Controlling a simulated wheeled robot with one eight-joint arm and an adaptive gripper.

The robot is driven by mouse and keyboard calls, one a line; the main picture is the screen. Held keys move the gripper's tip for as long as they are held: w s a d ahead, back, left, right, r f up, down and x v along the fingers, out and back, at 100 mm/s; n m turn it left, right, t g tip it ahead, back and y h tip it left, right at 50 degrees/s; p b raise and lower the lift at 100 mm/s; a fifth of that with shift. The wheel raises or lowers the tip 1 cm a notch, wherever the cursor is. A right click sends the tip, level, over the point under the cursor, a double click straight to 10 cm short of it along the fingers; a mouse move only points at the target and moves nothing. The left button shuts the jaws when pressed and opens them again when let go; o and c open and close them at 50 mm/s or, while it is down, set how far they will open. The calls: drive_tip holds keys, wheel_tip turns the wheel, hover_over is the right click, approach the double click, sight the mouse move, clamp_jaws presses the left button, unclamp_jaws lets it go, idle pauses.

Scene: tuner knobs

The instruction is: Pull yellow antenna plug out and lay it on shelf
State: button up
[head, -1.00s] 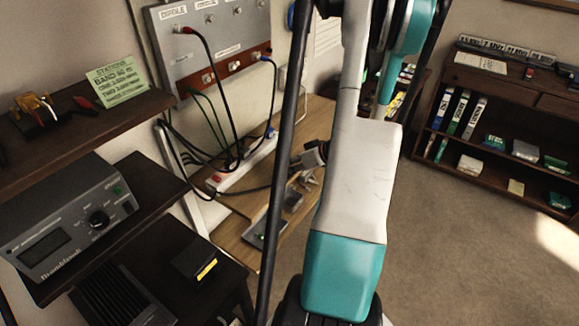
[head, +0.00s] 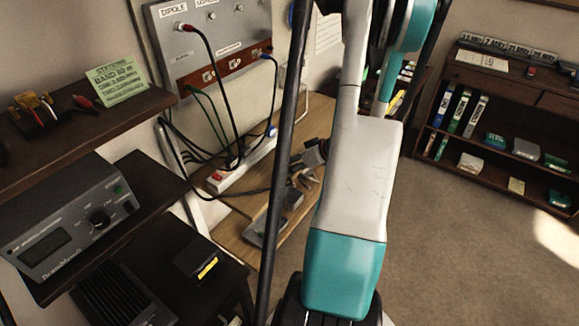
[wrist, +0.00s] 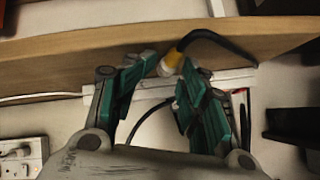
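In the wrist view, the yellow plug (wrist: 172,60) has a pale collar and a black cable arching off to its right. It lies in front of a wooden edge (wrist: 80,48), between the tips of my gripper (wrist: 168,66). The two green fingers stand apart on either side of it, and I see no clear grip. What the plug is seated in cannot be made out. In the head view, my arm hides most of my gripper and I cannot pick out this plug. The dark upper shelf (head: 120,122) is at left.
A grey wall panel (head: 205,42) carries red, blue and green plugs with hanging cables. A power strip (head: 242,162) lies on the wooden desk (head: 238,222). Yellow-and-black items (head: 38,106) and a green note (head: 118,81) occupy the upper shelf. A grey radio (head: 68,222) sits below.

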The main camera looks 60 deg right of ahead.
drive_tip(key=shift+r+p, duration=0.6)
drive_tip(key=shift+r, duration=0.6)
drive_tip(key=shift+o, duration=0.6)
drive_tip(key=o, duration=0.4)
drive_tip(key=shift+o, duration=0.2)
drive_tip(key=v, duration=1.2)
drive_tip(key=shift+w, duration=0.1)
